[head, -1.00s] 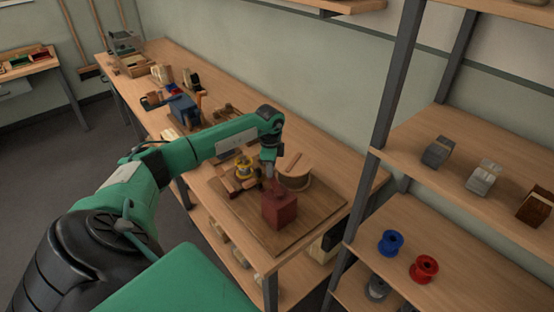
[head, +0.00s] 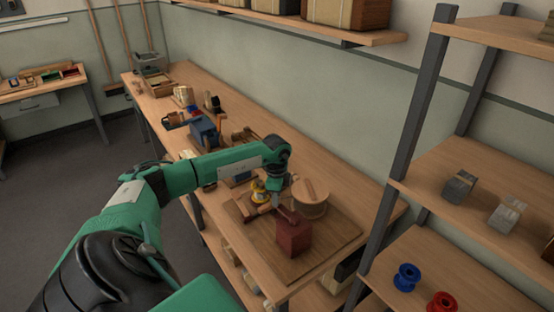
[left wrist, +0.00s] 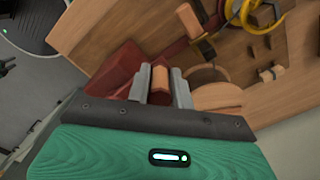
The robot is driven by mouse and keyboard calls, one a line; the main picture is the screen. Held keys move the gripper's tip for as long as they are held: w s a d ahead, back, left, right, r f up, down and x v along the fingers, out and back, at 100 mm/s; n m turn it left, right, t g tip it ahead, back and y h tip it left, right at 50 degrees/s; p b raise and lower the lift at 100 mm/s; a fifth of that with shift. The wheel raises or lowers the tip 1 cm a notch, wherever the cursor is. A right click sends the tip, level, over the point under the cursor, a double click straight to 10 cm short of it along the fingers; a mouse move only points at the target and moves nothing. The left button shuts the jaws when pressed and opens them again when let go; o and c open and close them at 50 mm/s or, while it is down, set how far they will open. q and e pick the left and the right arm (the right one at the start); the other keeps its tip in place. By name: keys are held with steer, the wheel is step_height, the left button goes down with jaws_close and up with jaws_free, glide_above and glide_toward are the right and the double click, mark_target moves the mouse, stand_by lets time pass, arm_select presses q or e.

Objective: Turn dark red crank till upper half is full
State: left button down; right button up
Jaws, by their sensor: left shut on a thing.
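A dark red box (head: 293,235) stands on a wooden board on the bench in the head view. A dark red crank part (head: 288,214) shows by its top edge. My left gripper (head: 277,203) is at the box's upper left side. In the left wrist view, its fingers are shut on a light wooden crank handle (left wrist: 160,80), with the dark red body (left wrist: 118,78) just left of it. The fingers hide part of the crank. I cannot tell what the upper half is or how full it is. My right gripper is out of view.
A round wooden drum (head: 311,198) stands close behind the box. A yellow ringed part (head: 259,192) lies left of it. A blue machine (head: 204,132) stands farther along the bench. A shelf rack (head: 440,185) with spools rises at the right.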

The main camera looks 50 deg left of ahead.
arm_select(q)
steer(key=shift+s+d+f, duration=0.1)
steer(key=shift+d+f, duration=0.05)
steer(key=shift+d, duration=0.05)
steer(key=c, duration=1.2)
jaws_free()
steer(key=shift+c, duration=0.2)
steer(key=shift+d+r, duration=0.1)
steer(key=shift+r, duration=0.1)
steer(key=shift+r, duration=0.45)
step_height(320, 180, up, 13)
steer(key=b, duration=0.3)
steer(key=shift+b, duration=0.35)
steer(key=shift+f, duration=0.1)
